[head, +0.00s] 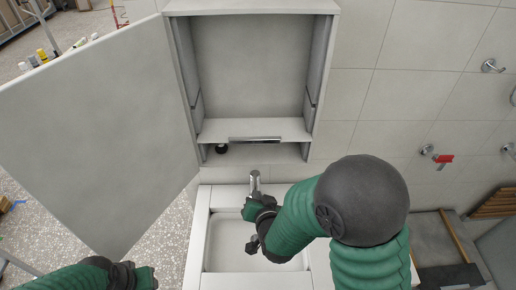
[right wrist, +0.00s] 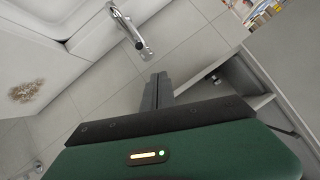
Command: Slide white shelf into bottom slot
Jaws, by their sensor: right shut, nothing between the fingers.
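A white shelf (head: 225,129) lies across the lower part of the open wall cabinet (head: 252,6), above the cabinet floor. Short dark slots show higher on the side walls. My right gripper (head: 252,225) is below the cabinet, over the sink and apart from the shelf. In the right wrist view its fingers (right wrist: 157,90) are shut and empty. My left gripper (head: 150,278) is low at the left, away from the cabinet; its fingers are unclear.
The large cabinet door (head: 95,130) stands open to the left. A small dark round object (head: 221,148) sits under the shelf. The sink (head: 225,240) and its faucet (head: 255,181) lie below the cabinet; the faucet also shows in the right wrist view (right wrist: 125,25).

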